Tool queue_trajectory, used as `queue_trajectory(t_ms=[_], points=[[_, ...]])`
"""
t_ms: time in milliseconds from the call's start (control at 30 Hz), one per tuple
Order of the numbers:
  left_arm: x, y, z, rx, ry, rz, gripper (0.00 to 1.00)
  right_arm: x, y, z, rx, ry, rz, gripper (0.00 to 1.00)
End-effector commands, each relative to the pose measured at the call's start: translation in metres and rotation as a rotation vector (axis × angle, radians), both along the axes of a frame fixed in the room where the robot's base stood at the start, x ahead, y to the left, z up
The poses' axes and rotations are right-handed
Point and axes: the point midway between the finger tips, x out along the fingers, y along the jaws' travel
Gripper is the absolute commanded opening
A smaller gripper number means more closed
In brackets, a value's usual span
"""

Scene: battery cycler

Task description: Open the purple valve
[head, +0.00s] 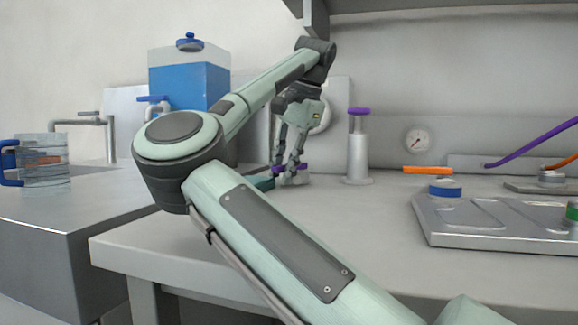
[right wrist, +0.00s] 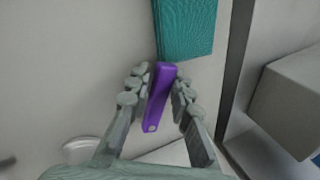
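The purple valve's handle (right wrist: 160,95) is a narrow purple bar between the two fingers of my right gripper (right wrist: 160,86) in the right wrist view. The fingers are drawn in close along both its sides, and its rounded near end sticks out between them. In the head view my right gripper (head: 286,172) points down at the back of the counter, with a bit of the purple handle (head: 303,166) showing beside its fingertips. The valve's body is mostly hidden by the gripper. My left gripper is not in view.
A teal block (right wrist: 185,28) lies just beyond the handle. A grey cylinder with a purple cap (head: 358,145) stands right of the gripper. A metal tray (head: 450,232) is at the right. A blue tank (head: 188,80) and a clear jug (head: 42,165) are at the left.

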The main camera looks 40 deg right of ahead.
Motion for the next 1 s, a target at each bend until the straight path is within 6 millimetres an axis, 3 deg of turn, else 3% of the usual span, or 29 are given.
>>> queue_trajectory(t_ms=[100,267,567,700,1000], points=[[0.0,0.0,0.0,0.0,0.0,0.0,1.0,0.0,0.001,-0.001,0.001,0.002,-0.001,0.2],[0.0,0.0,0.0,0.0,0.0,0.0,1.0,0.0,0.0,-0.001,0.001,0.001,-0.002,0.38],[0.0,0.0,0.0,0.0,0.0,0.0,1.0,-0.001,0.0,0.0,0.001,0.0,0.006,0.38],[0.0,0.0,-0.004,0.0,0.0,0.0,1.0,-0.013,-0.004,0.0,0.004,-0.005,0.101,0.38],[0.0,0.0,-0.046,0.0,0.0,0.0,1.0,-0.018,-0.006,-0.008,0.008,0.001,0.167,0.38]])
